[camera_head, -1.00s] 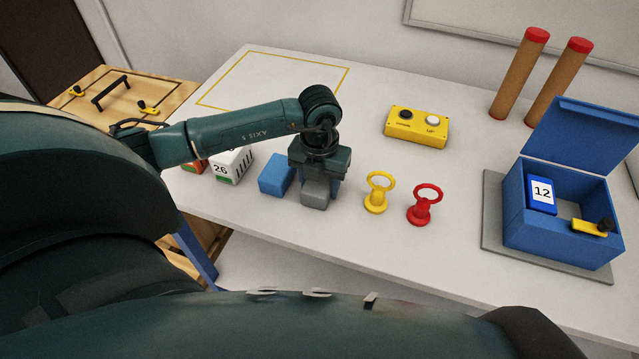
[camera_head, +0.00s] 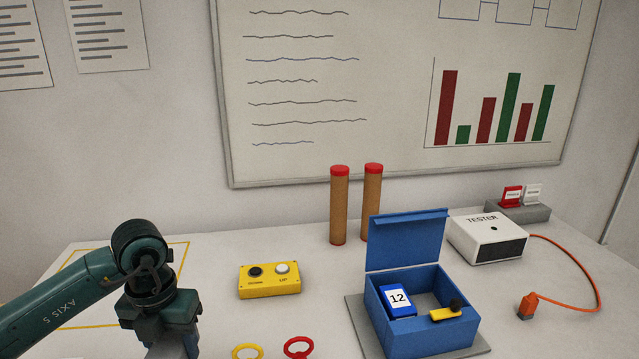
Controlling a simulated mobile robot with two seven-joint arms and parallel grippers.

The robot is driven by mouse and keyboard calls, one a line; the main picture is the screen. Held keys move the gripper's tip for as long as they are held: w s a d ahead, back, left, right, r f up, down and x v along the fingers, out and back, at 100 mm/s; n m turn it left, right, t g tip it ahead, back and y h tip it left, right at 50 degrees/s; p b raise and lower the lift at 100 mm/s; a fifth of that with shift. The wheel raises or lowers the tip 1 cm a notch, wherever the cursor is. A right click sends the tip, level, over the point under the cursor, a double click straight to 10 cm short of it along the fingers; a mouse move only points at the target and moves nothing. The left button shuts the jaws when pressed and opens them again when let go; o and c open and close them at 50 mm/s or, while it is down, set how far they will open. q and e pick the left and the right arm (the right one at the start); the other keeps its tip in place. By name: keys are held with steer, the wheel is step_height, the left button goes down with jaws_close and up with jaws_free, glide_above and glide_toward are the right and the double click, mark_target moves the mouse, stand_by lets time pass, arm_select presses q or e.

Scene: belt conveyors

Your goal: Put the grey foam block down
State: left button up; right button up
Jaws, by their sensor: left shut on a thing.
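My left gripper (camera_head: 170,342) points down at the lower left of the head view, over the white table. It is shut on the grey foam block. The fingertips and the block are at the bottom edge of the picture, where the block is mostly cut off or hidden. I cannot tell whether the block touches the table. My right gripper is not in view.
A yellow button box (camera_head: 270,280), a yellow ring (camera_head: 247,351) and a red ring (camera_head: 298,347) are right of my gripper. An open blue box (camera_head: 422,334), two brown tubes (camera_head: 340,208) and a white tester (camera_head: 488,239) stand farther right. Table behind the gripper is clear.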

arm_select(q)
steer(key=m, duration=0.2)
steer(key=d+r+m, duration=0.1)
steer(key=m, duration=0.1)
steer(key=shift+d+m, duration=0.15)
steer(key=shift+m, duration=0.25)
steer(key=m, duration=0.3)
steer(key=d+r+m, duration=0.1)
steer(key=m, duration=0.1)
steer(key=shift+s+d, duration=0.1)
steer(key=shift+s, duration=0.05)
steer(key=s+d+r+m, duration=0.1)
steer(key=m, duration=0.8)
steer(key=s+d+r+m, duration=0.1)
steer(key=m, duration=0.7)
steer(key=s+d+r+m, duration=0.1)
steer(key=d+m, duration=0.1)
steer(key=m, duration=0.7)
steer(key=shift+r+m, duration=0.15)
steer(key=shift+m, duration=0.15)
steer(key=shift+a, duration=0.1)
